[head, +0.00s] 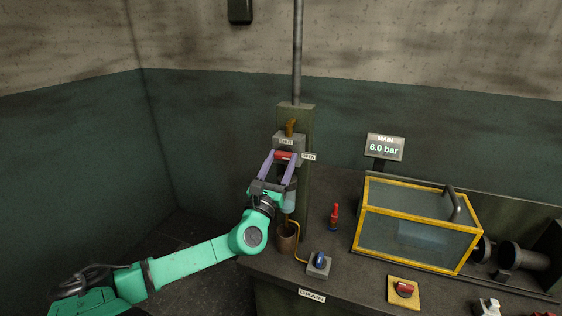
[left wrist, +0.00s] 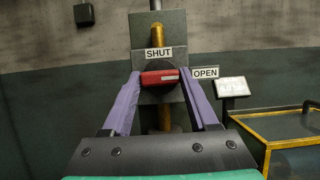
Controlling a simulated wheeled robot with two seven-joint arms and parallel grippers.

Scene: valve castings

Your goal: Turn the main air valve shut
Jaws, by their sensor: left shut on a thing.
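The main air valve has a red handle (head: 284,155) on a grey block mounted on a post. The handle also shows in the left wrist view (left wrist: 160,77), lying level, its pale-marked end towards the OPEN label (left wrist: 205,73). The SHUT label (left wrist: 158,54) is above the handle. My left gripper (head: 282,158) is shut on the red handle, with one purple finger at each end of it. The MAIN display (head: 385,148) reads 6.0 bar. My right gripper is not in view.
A yellow-framed clear box (head: 417,228) stands on the bench to the right. A red upright item (head: 334,216), a blue knob (head: 320,258) by the DRAIN label (head: 312,296) and a red switch on a yellow plate (head: 404,290) are nearer. A brown cup (head: 287,240) sits below the valve.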

